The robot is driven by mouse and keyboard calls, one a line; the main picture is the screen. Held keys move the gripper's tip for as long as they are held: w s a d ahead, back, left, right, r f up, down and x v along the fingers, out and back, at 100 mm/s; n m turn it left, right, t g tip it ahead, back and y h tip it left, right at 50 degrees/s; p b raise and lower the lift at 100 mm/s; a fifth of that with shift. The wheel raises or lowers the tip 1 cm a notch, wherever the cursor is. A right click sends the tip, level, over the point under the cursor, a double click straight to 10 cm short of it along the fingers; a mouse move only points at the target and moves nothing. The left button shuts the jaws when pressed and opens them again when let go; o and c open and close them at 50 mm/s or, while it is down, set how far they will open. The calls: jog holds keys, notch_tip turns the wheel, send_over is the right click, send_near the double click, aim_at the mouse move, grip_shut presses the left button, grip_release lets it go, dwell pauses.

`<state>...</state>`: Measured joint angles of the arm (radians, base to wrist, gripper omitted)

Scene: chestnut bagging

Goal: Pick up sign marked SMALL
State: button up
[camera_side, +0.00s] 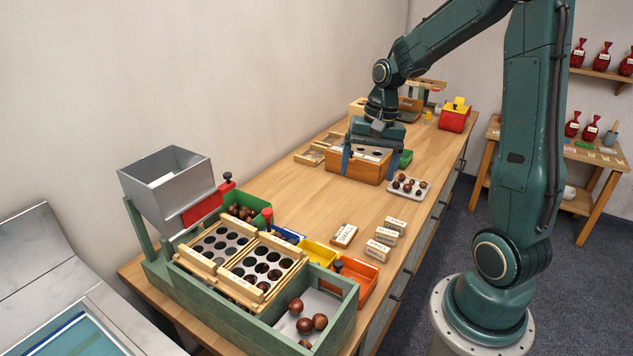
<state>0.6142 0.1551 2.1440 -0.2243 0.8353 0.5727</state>
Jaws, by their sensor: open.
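Several small wooden signs with white printed faces sit on the table in front of my arm. One sign (344,235) lies apart on the left. The others form a staggered row: a back sign (396,224), a middle sign (386,236) and a front sign (377,250). The lettering is too small to tell surely which one reads SMALL. My gripper (369,160) is open and empty of any sign, farther back on the table. Its fingers are at a wooden box with a holed top (352,170); I cannot tell whether they touch it.
A grey tray of chestnuts (408,187) lies between the box and the signs. A green sorting stand (262,328) with holed trays and a metal hopper (168,188) fills the front left. Yellow (319,253) and orange (357,284) bins stand near the signs. The table's middle is clear.

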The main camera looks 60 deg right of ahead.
jog(key=d+f+m+y, duration=0.1)
jog(key=d+f+m, duration=0.3)
jog(key=d+f, duration=0.25)
jog(key=m+y, duration=0.2)
jog(key=m, duration=0.2)
send_near(378, 246)
jog(key=r, duration=0.1)
jog(key=d+r, duration=0.1)
jog(key=r, duration=0.1)
jog(key=shift+w+d+r+g, duration=0.15)
jog(key=shift+w+d+g, duration=0.1)
jog(key=shift+d+g, duration=0.05)
jog(key=shift+n, duration=0.3)
jog(key=shift+x, duration=4.25)
jog(key=shift+x, duration=2.6)
jog(key=c, duration=1)
